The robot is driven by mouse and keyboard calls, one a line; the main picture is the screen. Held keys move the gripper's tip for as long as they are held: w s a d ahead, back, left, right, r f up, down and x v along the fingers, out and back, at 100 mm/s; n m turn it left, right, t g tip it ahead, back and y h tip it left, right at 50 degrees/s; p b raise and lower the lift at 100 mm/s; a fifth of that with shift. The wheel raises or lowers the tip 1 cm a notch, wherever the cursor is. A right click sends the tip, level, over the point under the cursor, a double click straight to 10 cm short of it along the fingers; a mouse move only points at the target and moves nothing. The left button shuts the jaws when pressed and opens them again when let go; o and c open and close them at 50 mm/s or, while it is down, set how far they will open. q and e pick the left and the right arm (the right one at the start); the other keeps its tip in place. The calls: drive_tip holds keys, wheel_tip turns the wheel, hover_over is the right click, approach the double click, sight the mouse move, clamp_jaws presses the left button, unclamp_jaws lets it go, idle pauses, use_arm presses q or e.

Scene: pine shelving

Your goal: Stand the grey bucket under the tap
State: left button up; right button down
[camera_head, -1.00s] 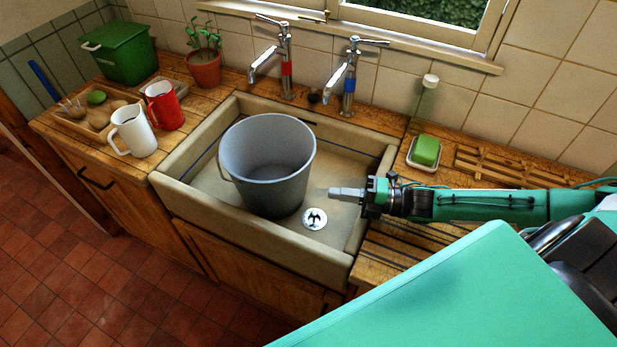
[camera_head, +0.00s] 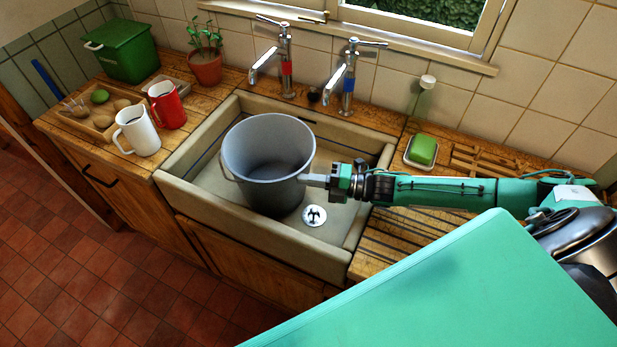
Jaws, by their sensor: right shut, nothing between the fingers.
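The grey bucket (camera_head: 262,190) stands upright in the left part of the pale sink (camera_head: 190,197), in front of the taps. The red-banded tap (camera_head: 286,68) and the blue-banded tap (camera_head: 349,84) rise behind the sink. The red tap's spout is above and behind the bucket's rim; the blue tap's spout is to the right. My left gripper is not in view.
White jug (camera_head: 138,133), red jug (camera_head: 168,107), plant pot (camera_head: 205,70) and green bin (camera_head: 120,52) stand on the left counter. Green soap (camera_head: 422,150) in its dish is right of the sink. The drain (camera_head: 314,215) and the sink floor around it are clear.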

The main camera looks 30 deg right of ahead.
drive_tip(key=shift+w+f+b, duration=0.1)
drive_tip(key=shift+w+b, duration=0.15)
drive_tip(key=shift+b, duration=0.1)
drive_tip(key=w+a+b, duration=0.1)
drive_tip(key=w+b, duration=0.3)
drive_tip(key=w, duration=0.4)
drive_tip(key=shift+s+a, duration=0.1)
drive_tip(key=shift+s, duration=0.05)
